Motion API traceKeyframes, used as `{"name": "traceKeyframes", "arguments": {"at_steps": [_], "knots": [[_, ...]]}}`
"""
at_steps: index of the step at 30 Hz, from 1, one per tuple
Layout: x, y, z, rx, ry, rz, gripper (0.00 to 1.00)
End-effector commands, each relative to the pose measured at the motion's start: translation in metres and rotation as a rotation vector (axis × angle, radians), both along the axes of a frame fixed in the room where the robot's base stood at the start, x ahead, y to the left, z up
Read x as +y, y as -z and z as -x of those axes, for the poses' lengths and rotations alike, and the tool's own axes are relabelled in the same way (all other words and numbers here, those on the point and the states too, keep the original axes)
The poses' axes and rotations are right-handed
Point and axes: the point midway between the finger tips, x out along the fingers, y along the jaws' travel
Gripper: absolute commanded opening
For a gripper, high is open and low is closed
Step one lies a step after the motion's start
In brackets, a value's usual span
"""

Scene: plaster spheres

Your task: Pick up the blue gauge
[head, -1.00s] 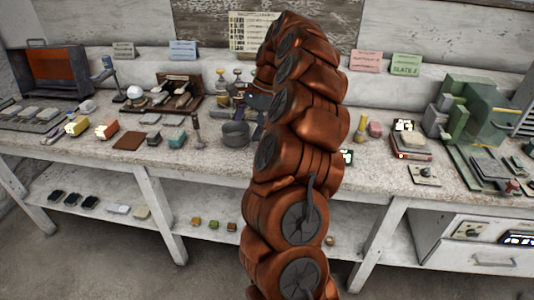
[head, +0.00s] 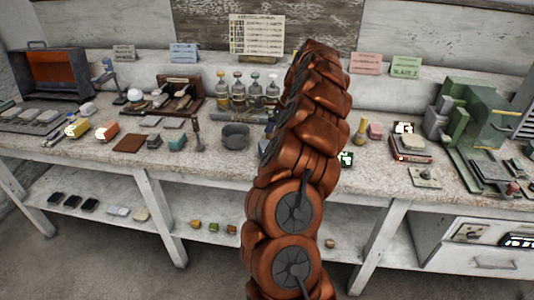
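My arm (head: 297,180) rises through the middle of the view and leans over the bench. My gripper is hidden behind the arm, so its fingers do not show. I cannot pick out the blue gauge with certainty. A small dark bluish piece (head: 270,127) shows at the arm's left edge, partly covered; I cannot tell whether it is the gauge or part of my gripper. The bench top (head: 215,168) directly behind the arm is hidden.
Several bottles (head: 238,90) with coloured tops stand at the back. A dark grey bowl (head: 236,136) is left of the arm. A yellow upright piece (head: 360,131) and a green machine (head: 470,120) are to the right. A white front ledge is clear.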

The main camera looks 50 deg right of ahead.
Motion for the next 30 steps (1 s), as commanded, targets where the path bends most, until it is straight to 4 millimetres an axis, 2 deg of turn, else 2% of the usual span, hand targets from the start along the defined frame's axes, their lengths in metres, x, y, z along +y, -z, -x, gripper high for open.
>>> {"name": "traceKeyframes", "arguments": {"at_steps": [5,12,20,30], "knots": [[0.006,0.012,-0.002,0.003,-0.002,-0.004,1.00],[0.015,0.039,-0.008,0.001,-0.002,-0.002,1.00],[0.016,0.044,-0.009,0.000,0.000,0.000,1.00],[0.016,0.044,-0.009,0.000,-0.001,0.000,0.67]]}}
